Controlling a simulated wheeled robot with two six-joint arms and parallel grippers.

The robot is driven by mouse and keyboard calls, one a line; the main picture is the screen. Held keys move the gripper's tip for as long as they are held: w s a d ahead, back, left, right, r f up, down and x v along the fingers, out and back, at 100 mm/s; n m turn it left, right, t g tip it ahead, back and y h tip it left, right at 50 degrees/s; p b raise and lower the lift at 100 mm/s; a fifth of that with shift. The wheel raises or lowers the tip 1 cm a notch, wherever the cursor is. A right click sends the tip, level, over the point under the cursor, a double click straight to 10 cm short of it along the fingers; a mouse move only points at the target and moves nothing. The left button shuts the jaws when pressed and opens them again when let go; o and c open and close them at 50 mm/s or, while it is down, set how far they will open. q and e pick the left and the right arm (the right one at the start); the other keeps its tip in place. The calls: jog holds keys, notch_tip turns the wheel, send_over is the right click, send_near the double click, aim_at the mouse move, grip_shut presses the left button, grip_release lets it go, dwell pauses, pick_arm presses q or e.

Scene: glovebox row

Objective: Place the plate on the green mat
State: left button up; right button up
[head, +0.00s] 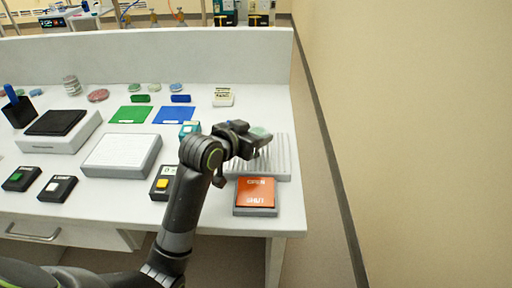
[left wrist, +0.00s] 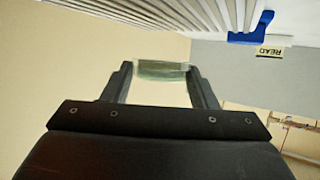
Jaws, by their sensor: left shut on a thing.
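My left gripper (head: 262,138) is at the right of the bench, above the ridged white rack (head: 280,168). It is shut on a pale green, see-through plate (head: 261,132). In the left wrist view the plate (left wrist: 160,70) shows edge-on between the two fingertips (left wrist: 162,82). The green mat (head: 130,114) lies flat on the bench, well to the left of the gripper and beside a blue mat (head: 174,115). Nothing lies on the green mat. My right gripper is not in view.
An orange-topped block marked SHUT (head: 255,193) sits at the front right. A white-topped box (head: 122,155) and a dark-topped device (head: 57,123) stand at the left. Small dishes, including a red one (head: 97,96), lie toward the back wall (head: 150,62). A teal object (head: 188,128) is near my arm.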

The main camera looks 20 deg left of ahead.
pick_arm(q)
jog(key=shift+f, duration=1.9)
jog(key=shift+f, duration=0.15)
jog(key=o, duration=1)
jog(key=shift+o, duration=0.2)
